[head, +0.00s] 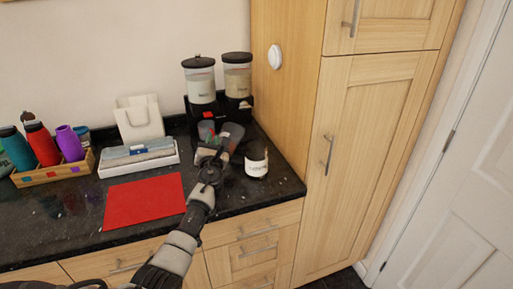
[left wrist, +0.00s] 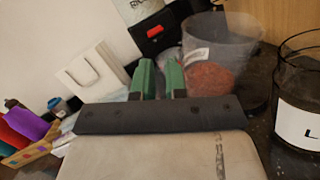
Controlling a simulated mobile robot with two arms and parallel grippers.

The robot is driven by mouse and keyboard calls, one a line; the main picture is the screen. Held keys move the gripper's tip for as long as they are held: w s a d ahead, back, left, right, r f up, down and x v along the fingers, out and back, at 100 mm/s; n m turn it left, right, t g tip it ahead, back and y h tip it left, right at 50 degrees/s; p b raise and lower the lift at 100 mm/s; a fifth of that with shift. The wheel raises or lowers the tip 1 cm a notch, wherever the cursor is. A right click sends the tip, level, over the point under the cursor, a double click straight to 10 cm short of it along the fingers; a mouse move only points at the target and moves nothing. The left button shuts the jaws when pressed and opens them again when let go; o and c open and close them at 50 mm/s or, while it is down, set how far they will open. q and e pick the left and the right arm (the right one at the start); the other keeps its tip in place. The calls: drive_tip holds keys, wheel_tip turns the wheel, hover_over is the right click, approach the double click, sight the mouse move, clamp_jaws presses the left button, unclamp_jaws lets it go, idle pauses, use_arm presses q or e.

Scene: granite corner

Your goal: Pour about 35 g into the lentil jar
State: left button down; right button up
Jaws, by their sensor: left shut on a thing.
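My left gripper (left wrist: 160,75) has green fingers and is shut on a clear cup (left wrist: 222,48) at its side. Reddish lentils (left wrist: 210,77) lie low in the cup. In the head view the left gripper (head: 208,148) is over the counter, in front of the dispenser, and the translucent cup (head: 234,134) shows beyond it. The lentil jar (head: 256,167), dark glass with a white label, stands upright on the counter to the right of the gripper. In the left wrist view the jar (left wrist: 302,118) is at the right edge, apart from the cup; its contents are unclear. My right gripper is out of view.
A black dispenser (head: 191,112) with two canisters stands behind. A red mat (head: 144,200), a white tray (head: 139,166) and a wooden box (head: 50,174) of bottles are left. A tall wooden cabinet (head: 290,75) bounds the right side.

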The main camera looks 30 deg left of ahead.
use_arm(q)
drive_tip(key=w+d+r+m+t+h+b, duration=0.1)
drive_tip(key=d+r+m+t+h+b, duration=0.3)
drive_tip(key=m, duration=1)
wheel_tip(320, 180, up, 2)
drive_tip(key=d+t+h, duration=0.1)
drive_tip(key=d+t, duration=0.1)
drive_tip(key=shift+w+d+r+m+b, duration=0.15)
drive_tip(key=shift+d+r+m+b, duration=0.1)
drive_tip(key=shift+d+m+b, duration=0.15)
drive_tip(key=shift+d+r+m, duration=0.1)
drive_tip(key=shift+d+m, duration=0.15)
drive_tip(key=shift+m, duration=0.05)
drive_tip(key=shift+d+r+m+t+h, duration=0.15)
drive_tip(key=shift+d+m+t+h, duration=0.3)
drive_tip(key=shift+m+h, duration=0.3)
idle(0.7)
drive_tip(key=shift+w+d+r+m+t+h, duration=0.15)
drive_tip(key=shift+m+t+h, duration=0.15)
drive_tip(key=shift+m, duration=0.45)
